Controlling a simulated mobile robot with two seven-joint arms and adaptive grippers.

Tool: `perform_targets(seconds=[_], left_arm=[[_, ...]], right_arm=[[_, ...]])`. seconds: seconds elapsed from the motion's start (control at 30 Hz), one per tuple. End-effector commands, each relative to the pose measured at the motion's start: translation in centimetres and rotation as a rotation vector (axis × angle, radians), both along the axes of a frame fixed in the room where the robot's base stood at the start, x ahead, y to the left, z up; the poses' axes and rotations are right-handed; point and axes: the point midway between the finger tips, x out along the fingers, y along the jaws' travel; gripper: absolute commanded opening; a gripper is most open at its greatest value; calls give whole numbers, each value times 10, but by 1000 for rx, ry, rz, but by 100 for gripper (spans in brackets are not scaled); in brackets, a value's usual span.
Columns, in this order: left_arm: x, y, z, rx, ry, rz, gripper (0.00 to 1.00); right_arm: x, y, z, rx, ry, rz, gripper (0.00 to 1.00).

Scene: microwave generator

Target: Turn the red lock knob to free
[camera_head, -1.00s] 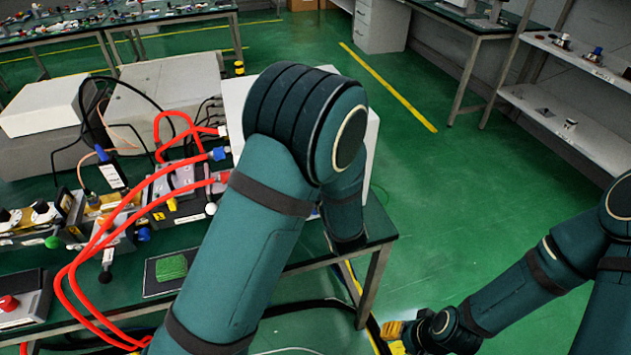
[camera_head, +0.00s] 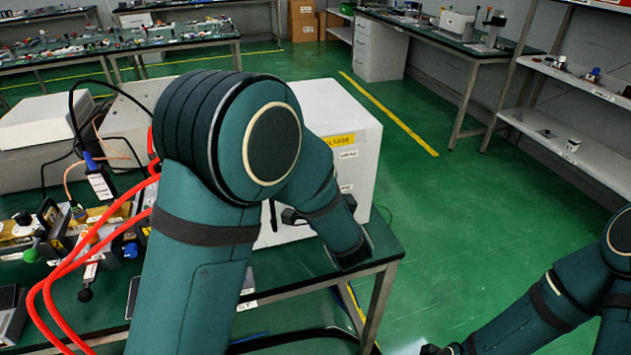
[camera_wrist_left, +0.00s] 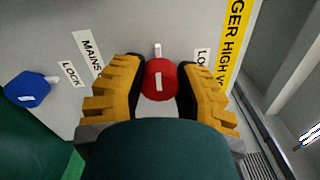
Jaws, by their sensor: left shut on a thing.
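In the left wrist view, the red lock knob (camera_wrist_left: 159,82) sits on a light grey panel (camera_wrist_left: 130,20). A white line on its face points roughly up the picture, towards a short white peg or mark (camera_wrist_left: 157,49). My left gripper (camera_wrist_left: 160,88) has its yellow fingers with dark pads on both sides of the knob, shut on it. In the head view, my left arm covers most of the white box (camera_head: 345,120), and the knob and left fingers are hidden there.
A blue knob (camera_wrist_left: 27,90) is left of the red one, with a LOCK label (camera_wrist_left: 70,74) between. A partly covered label (camera_wrist_left: 202,60) and yellow warning strip (camera_wrist_left: 232,40) are to the right. Red hoses (camera_head: 60,275) cross the bench; floor to the right is clear.

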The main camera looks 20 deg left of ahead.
Motion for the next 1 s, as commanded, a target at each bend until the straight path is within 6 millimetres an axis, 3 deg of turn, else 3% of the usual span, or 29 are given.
perform_targets(seconds=[0.17,0.2,0.27,0.67,1.0], left_arm=[[0,2,2,2,-4,5,0],[0,2,2,2,-4,5,48],[0,2,1,2,-3,4,65],[-4,-3,0,1,0,0,65],[-54,-37,1,2,0,-2,65]], right_arm=[[0,0,0,0,0,0,47],[0,0,0,0,0,0,47],[0,0,0,0,0,0,47],[0,0,0,0,0,0,47],[0,0,0,0,0,0,47]])
